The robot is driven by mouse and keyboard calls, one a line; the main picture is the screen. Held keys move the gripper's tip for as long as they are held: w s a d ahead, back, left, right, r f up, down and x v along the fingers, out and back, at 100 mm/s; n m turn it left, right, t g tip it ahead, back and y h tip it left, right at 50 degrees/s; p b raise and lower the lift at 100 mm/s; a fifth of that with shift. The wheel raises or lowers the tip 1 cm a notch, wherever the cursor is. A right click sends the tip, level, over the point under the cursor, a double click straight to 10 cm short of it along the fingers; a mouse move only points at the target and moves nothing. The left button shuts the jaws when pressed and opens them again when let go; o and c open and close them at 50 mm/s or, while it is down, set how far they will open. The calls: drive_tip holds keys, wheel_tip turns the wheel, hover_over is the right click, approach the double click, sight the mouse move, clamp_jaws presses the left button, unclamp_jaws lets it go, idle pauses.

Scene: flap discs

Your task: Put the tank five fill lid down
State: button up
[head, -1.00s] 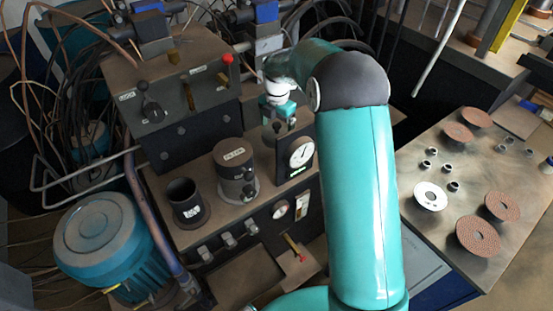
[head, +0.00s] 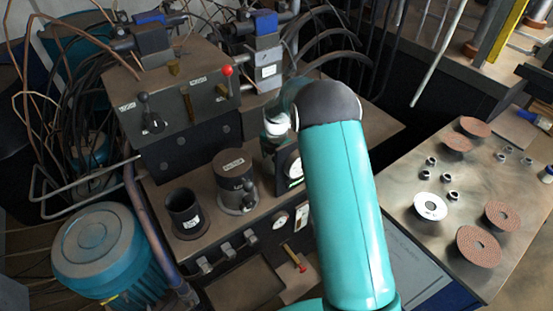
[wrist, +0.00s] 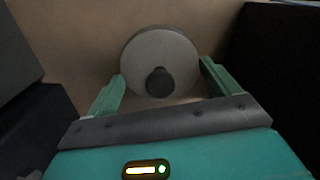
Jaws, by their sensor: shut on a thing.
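In the wrist view a round grey lid (wrist: 158,52) with a dark knob sits between the two green fingers of my gripper (wrist: 162,72). The fingers are shut on its rim. In the head view my arm's end is behind the two dark tank necks, beside the gauge (head: 292,168), and the lid and fingertips are mostly hidden there. The left tank neck (head: 186,222) is open on top. The right tank neck (head: 237,190) has a flat cover with a label. The labels are too small to read, so I cannot tell which tank is five.
A control box (head: 190,105) with levers and a red knob stands behind the necks. A teal motor (head: 105,250) is at left. The steel table (head: 400,200) at right holds brown flap discs, a white disc and several small nuts. Hoses hang at the back.

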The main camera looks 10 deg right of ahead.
drive_tip(key=shift+f, duration=0.15)
drive_tip(key=o, duration=0.8)
wheel_tip(320, 180, up, 12)
drive_tip(key=shift+r, duration=0.2)
